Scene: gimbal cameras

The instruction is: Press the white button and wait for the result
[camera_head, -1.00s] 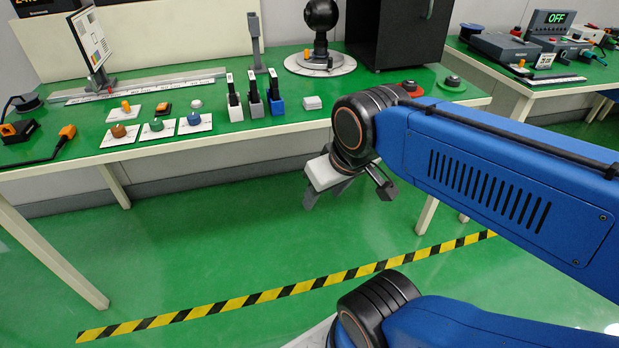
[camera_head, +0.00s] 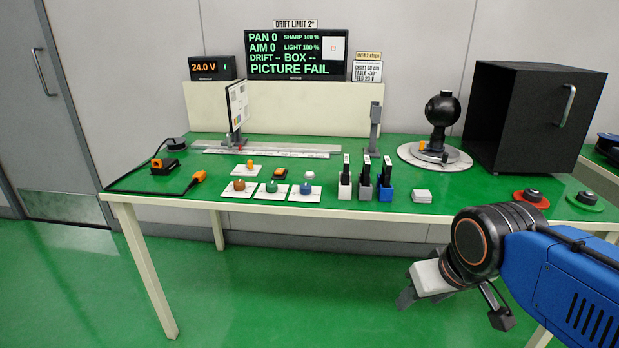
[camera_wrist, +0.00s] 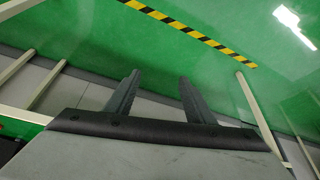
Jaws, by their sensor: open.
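A small white square block (camera_head: 422,196) sits near the front edge of the green table, right of several holders. I cannot tell for sure which of these is the white button. My gripper (camera_head: 408,297) hangs in front of the table, below its top and apart from everything. The wrist view shows its two fingers (camera_wrist: 160,78) apart and empty above green floor. The display (camera_head: 297,54) at the back reads PICTURE FAIL, with PAN 0, AIM 0, and DRIFT and BOX blank.
Orange-ended cables lie at left. The floor before the table is clear.

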